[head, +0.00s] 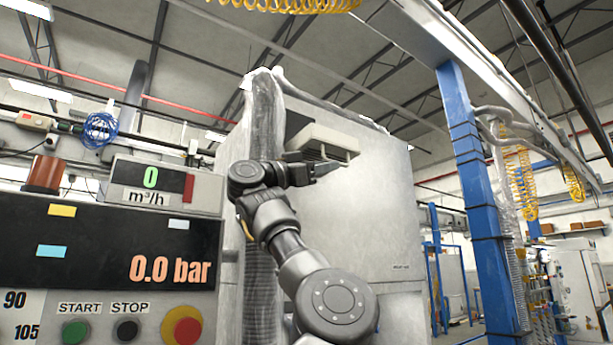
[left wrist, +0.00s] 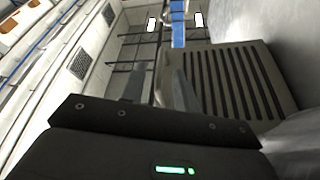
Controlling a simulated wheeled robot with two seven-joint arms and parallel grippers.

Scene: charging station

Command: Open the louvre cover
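The louvre cover (head: 322,138) is a pale, box-like piece that juts out from the upper front of a large light-grey cabinet (head: 375,215). Its slotted face also shows at the right of the left wrist view (left wrist: 236,82), as a beige panel with dark parallel slats. My left gripper (head: 328,169) is just below the cover in the head view. My right gripper is not in view.
A control panel (head: 115,240) with a 0.0 bar display and start and stop buttons stands at the left. A wrapped vertical hose or duct (head: 264,120) runs up beside the cabinet. A blue post (head: 472,190) stands to the right. The space before the cabinet's right side looks clear.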

